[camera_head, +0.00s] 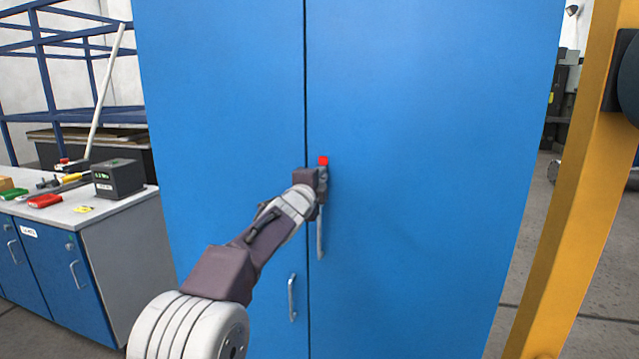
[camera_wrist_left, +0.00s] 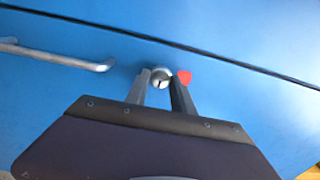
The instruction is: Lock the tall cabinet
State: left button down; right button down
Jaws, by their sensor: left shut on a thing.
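The tall blue cabinet (camera_head: 420,120) fills the middle of the head view, with its two doors meeting at a vertical seam. A round silver lock (camera_wrist_left: 159,77) with a dark slot shows in the left wrist view, on the door beside the seam. My left gripper (camera_head: 322,182) is at the right door, just above its handle (camera_head: 320,238). In the left wrist view its fingers (camera_wrist_left: 160,88) are on both sides of the lock, shut on it. A small red piece (camera_wrist_left: 184,77) shows beside one fingertip and just above the gripper in the head view (camera_head: 323,160). My right gripper is out of view.
The left door has a lower handle (camera_head: 292,298). A low workbench (camera_head: 95,205) with a dark box (camera_head: 118,178) and small tools stands at the left. A yellow post (camera_head: 565,200) rises at the right. Grey floor is clear between the post and the cabinet.

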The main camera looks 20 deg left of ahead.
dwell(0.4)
pick_arm(q)
jog(key=c, duration=1.1)
grip_release()
jog(key=shift+s, duration=0.1)
jog(key=shift+s+f+b, duration=0.1)
jog(key=shift+s+b, duration=0.25)
jog(key=s+b, duration=0.1)
jog(key=s, duration=0.7)
jog(key=shift+a+b, duration=0.2)
jog(key=shift+b, duration=0.15)
